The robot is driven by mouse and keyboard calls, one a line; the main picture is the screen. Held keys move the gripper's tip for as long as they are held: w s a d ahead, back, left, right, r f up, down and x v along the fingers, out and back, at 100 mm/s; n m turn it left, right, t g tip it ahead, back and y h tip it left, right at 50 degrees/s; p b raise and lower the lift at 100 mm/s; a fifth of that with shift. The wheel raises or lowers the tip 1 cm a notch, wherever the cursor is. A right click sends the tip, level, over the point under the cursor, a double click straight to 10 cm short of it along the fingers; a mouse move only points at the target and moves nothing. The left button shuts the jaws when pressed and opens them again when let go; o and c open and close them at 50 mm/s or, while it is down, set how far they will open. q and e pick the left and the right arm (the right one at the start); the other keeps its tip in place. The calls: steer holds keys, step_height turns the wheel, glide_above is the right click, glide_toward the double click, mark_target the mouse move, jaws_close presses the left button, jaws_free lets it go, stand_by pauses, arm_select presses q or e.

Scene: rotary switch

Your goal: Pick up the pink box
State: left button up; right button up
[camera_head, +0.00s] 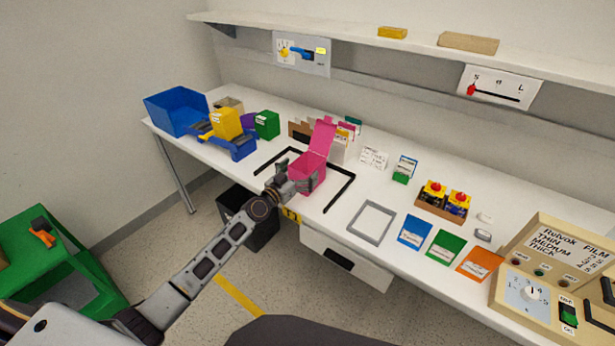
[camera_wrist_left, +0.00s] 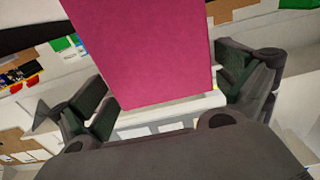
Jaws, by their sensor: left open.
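The pink box (camera_head: 308,172) stands on the white table inside a black corner-marked outline, with its lid raised at the back. My left gripper (camera_head: 283,177) is at the box's near left side in the head view. In the left wrist view a pink face of the box (camera_wrist_left: 145,50) fills the middle, between the two open fingers of my left gripper (camera_wrist_left: 165,95). A gap shows at least on the right side, between box and finger. I cannot tell whether the left finger touches it. My right gripper is not in view.
A blue bin (camera_head: 177,112) and a yellow box (camera_head: 226,123) stand at the table's far left, with a green box (camera_head: 267,124) nearby. Folders (camera_head: 338,150) stand close behind the pink box. A grey frame (camera_head: 372,222) lies to its right. A shelf (camera_head: 350,38) runs above.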

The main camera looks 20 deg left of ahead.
arm_select(q)
steer(key=shift+w+d, duration=0.1)
steer(key=shift+w, duration=0.65)
steer(key=shift+x, duration=1.05)
steer(key=c, duration=0.9)
steer(key=shift+c, duration=1.3)
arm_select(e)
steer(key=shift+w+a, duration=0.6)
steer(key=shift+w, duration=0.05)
arm_select(q)
steer(key=shift+r, duration=0.1)
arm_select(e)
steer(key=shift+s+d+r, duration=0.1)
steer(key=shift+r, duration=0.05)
